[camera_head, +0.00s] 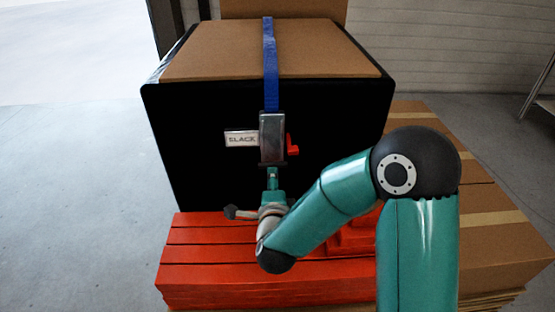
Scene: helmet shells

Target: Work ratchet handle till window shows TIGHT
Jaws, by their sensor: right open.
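A grey metal ratchet (272,130) sits on the front face of a large black box (190,130), on a blue strap (269,60) that runs down over the box's top. A white window plate (241,138) at the ratchet's left reads SLACK. A red lever-like part (292,145) sticks out at the ratchet's right; I take it to be the handle, partly hidden by the housing. My right gripper (272,172) is just below the ratchet, pointing up at it. It is open; its fingers are small here, and I cannot tell whether they touch the ratchet. My left gripper is not in view.
Brown cardboard (220,50) covers the box's top. Red slatted stacks (220,260) stand in front below the box, under my right arm. Cardboard boxes (500,240) lie at the right. The grey floor (70,200) at the left is clear.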

